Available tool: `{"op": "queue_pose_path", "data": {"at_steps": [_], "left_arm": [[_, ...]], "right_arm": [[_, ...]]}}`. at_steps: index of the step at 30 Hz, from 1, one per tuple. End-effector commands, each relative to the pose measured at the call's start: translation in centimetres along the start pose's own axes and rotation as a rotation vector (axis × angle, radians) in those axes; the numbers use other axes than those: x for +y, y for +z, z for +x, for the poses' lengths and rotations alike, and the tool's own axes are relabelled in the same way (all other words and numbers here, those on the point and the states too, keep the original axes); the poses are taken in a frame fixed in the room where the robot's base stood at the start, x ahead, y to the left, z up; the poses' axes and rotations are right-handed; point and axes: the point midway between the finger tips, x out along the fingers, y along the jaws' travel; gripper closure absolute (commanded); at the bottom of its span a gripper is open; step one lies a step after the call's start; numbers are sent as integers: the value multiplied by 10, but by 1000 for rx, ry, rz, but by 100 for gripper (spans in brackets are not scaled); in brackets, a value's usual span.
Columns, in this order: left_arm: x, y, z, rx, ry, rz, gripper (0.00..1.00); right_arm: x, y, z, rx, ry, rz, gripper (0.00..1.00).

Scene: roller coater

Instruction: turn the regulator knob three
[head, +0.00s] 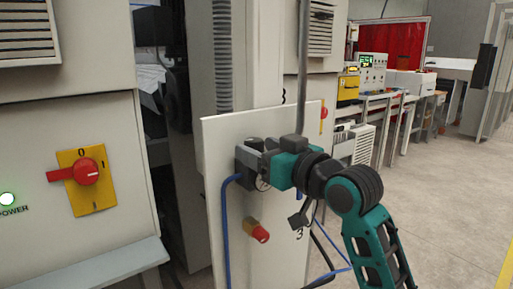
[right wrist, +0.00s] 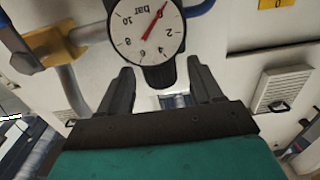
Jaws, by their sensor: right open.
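In the head view my right gripper (head: 256,160) is at the upper part of a pale upright panel (head: 216,145), at a dark regulator (head: 243,178) with a blue hose. In the right wrist view my right gripper (right wrist: 160,72) is open, with one finger on each side of the dark part (right wrist: 160,77) below a round gauge. I cannot tell whether the fingers touch it. The gauge (right wrist: 145,35) is marked in bar and has a red needle near 0. The gripper covers most of the regulator in the head view. My left gripper is not in view.
A red and yellow valve (head: 257,233) sits lower on the panel, with a blue hose (head: 226,230) to its left. A cabinet with a red rotary switch (head: 86,172) stands at the left. Benches with instruments (head: 372,72) stand behind. Open floor (head: 455,190) lies to the right.

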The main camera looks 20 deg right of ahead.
Motion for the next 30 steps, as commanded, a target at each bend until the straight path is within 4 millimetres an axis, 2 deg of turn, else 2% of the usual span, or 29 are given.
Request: {"op": "queue_pose_path", "data": {"at_steps": [7, 24, 30], "left_arm": [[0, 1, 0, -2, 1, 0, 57], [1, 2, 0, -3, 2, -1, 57], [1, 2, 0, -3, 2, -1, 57]], "right_arm": [[0, 0, 0, 0, 0, 0, 35], [0, 0, 0, 0, 0, 0, 89], [1, 0, 0, -1, -6, -2, 91]]}}
